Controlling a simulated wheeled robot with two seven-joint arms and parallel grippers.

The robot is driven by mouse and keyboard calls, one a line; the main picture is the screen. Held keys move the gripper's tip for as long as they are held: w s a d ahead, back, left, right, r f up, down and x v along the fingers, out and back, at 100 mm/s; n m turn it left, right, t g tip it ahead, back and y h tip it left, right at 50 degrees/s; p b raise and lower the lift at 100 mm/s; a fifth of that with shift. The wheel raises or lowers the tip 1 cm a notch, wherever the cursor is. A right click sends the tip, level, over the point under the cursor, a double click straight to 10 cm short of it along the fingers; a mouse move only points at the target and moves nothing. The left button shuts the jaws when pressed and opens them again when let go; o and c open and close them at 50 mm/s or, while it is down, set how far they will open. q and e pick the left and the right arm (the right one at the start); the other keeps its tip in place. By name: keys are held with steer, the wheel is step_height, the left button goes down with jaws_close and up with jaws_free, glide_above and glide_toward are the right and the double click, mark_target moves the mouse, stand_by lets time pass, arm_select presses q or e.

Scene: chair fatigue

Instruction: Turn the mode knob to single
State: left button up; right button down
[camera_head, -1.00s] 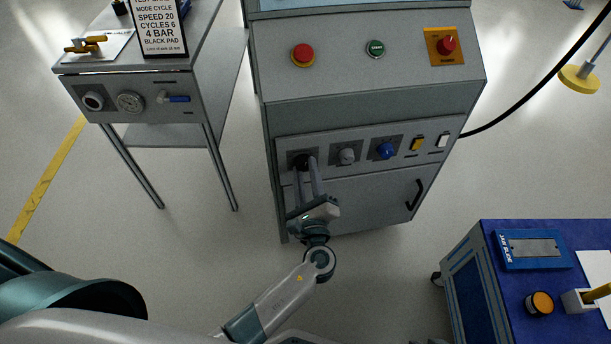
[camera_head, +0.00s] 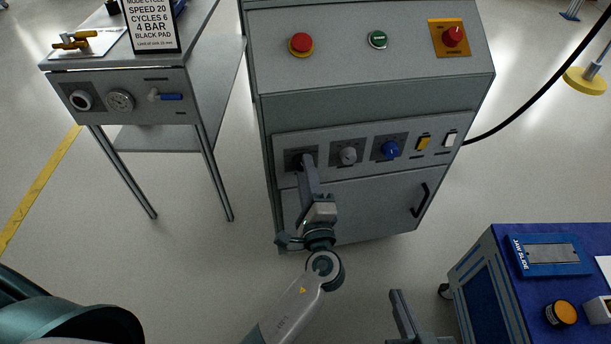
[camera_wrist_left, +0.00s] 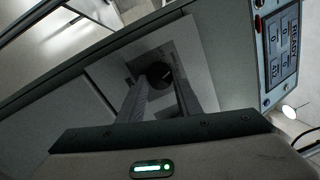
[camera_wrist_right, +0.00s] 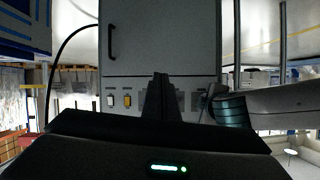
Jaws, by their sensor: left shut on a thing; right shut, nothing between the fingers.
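A black knob (camera_head: 306,157) sits on a dark square plate at the left end of the grey machine's lower panel. My left gripper (camera_head: 307,164) reaches up to it from below and is shut on it. In the left wrist view the black knob (camera_wrist_left: 159,73) shows between the two fingertips (camera_wrist_left: 161,82). The knob's label and pointer cannot be read. My right gripper (camera_head: 398,296) is shut and empty at the bottom of the head view, apart from the machine. Its closed fingers also show in the right wrist view (camera_wrist_right: 161,88).
To the right on the panel are a grey knob (camera_head: 348,154), a blue knob (camera_head: 390,149), a yellow switch (camera_head: 423,143) and a white switch (camera_head: 449,139). Red buttons (camera_head: 301,43) (camera_head: 453,36) sit above. A blue-topped cart (camera_head: 500,290) stands at right, a steel table (camera_head: 215,50) at left.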

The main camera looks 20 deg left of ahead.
arm_select(q)
steer(key=shift+n, duration=0.3)
arm_select(e)
steer(key=shift+w+a+r+t, duration=0.2)
steer(key=shift+r+t, duration=0.15)
steer(key=shift+r, duration=0.2)
steer(key=shift+w+a+r+t, duration=0.2)
steer(key=shift+r+t, duration=0.15)
steer(key=shift+r, duration=0.15)
arm_select(q)
steer(key=o, duration=1)
steer(key=shift+o, duration=0.2)
steer(key=shift+s, duration=0.1)
arm_select(e)
steer(key=shift+s+d, duration=0.1)
steer(key=shift+d, duration=0.05)
